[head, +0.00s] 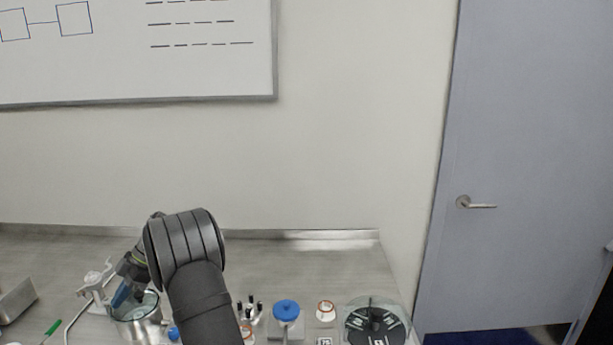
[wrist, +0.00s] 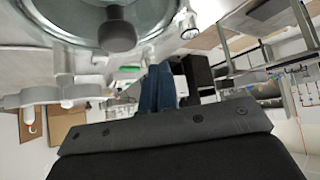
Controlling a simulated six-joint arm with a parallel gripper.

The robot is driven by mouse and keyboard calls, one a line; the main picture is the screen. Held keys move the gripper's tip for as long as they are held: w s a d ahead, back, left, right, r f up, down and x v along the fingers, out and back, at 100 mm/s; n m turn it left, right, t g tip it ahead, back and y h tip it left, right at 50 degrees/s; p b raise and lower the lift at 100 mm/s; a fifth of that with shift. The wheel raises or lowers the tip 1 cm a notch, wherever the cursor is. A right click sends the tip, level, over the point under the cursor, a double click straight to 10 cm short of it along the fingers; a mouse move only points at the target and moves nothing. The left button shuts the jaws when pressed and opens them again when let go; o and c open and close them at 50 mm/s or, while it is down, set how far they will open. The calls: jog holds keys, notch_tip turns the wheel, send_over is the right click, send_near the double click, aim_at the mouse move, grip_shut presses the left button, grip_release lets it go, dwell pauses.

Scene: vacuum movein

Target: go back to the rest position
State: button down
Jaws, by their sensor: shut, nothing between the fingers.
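My gripper (head: 122,299) is at the lower left in the head view, at the end of my dark arm, tilted down over a round metal vessel (head: 140,331). Its blue fingers (wrist: 158,88) show shut and empty in the wrist view. A round, clear-looking lid or vessel top (wrist: 70,25) with a dark knob (wrist: 117,35) fills the upper left there, close to the fingers. I cannot tell whether the fingers touch the vessel.
A pale clamp-like fitting (head: 96,284) stands left of the vessel. A metal tray (head: 14,299) lies far left. Right of my arm are small dark-topped vials (head: 250,309), a blue-capped container (head: 286,312) and a round black rotor (head: 376,325). The bench's back strip (head: 300,250) is clear.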

aim_at(135, 294)
jog(key=shift+w+d+f, duration=0.1)
jog(key=shift+w+d, duration=0.2)
jog(key=shift+w, duration=0.3)
jog(key=shift+w+d+f, duration=0.1)
jog(key=shift+w+d, duration=0.25)
jog(key=shift+w, duration=0.3)
jog(key=shift+w+d+f, duration=0.1)
jog(key=shift+w+d, duration=0.2)
jog(key=shift+w, duration=0.3)
